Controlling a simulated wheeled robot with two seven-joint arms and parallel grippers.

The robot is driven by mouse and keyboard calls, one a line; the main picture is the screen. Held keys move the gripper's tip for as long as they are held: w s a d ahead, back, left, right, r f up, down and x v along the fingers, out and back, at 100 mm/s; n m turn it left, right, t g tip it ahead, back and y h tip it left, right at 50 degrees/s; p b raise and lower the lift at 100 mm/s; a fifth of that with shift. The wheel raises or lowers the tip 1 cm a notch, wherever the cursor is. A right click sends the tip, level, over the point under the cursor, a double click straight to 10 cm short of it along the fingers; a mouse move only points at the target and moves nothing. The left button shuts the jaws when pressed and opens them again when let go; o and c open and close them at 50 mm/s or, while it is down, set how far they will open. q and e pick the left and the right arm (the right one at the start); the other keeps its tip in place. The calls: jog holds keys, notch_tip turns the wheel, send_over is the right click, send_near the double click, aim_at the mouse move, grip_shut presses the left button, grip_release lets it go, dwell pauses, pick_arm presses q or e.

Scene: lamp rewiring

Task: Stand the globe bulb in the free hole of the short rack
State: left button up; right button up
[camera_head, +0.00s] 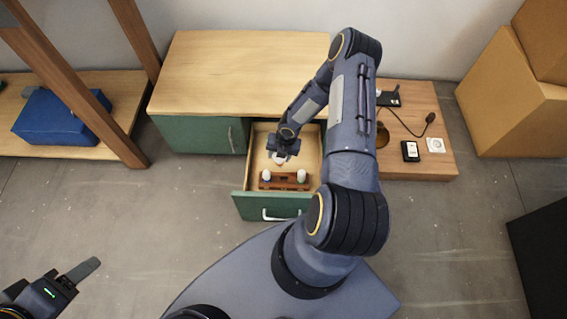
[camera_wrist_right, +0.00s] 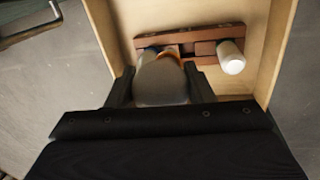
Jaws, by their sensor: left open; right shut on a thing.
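The short rack (camera_head: 284,181) is a reddish-brown wooden block inside the open drawer; it also shows in the right wrist view (camera_wrist_right: 206,35). A white bulb (camera_head: 302,175) stands at its right end and another pale bulb (camera_head: 266,175) at its left end. My right gripper (camera_head: 281,155) is over the drawer, just behind the rack, shut on the pale, rounded globe bulb (camera_wrist_right: 162,84). In the right wrist view the globe bulb hides part of the rack, and I cannot see the free hole clearly. My left gripper (camera_head: 82,274) is open and empty, far to the lower left.
The drawer's green front (camera_head: 272,206) and wooden side walls enclose the rack closely. The wooden cabinet top (camera_head: 235,70) behind is bare. A low side table (camera_head: 430,165) at the right holds a lamp and small items. A blue box (camera_head: 60,118) lies on the left shelf.

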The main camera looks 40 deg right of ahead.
jog(key=shift+s+a+f+n+g+b, duration=0.1)
jog(key=shift+s+f+n+b, duration=0.65)
jog(key=shift+f, duration=0.85)
jog(key=shift+s+a+f+n+g+b, duration=0.1)
jog(key=shift+s+f+n+b, duration=0.3)
jog(key=shift+f+b, duration=0.95)
jog(key=shift+s+f+n+g+b, duration=0.1)
jog(key=shift+s+f+n+b, duration=0.45)
jog(key=shift+f, duration=1.3)
jog(key=shift+w+f+b, duration=0.15)
jog(key=shift+w+b, duration=0.05)
jog(key=shift+b, duration=0.3)
jog(key=o, duration=1)
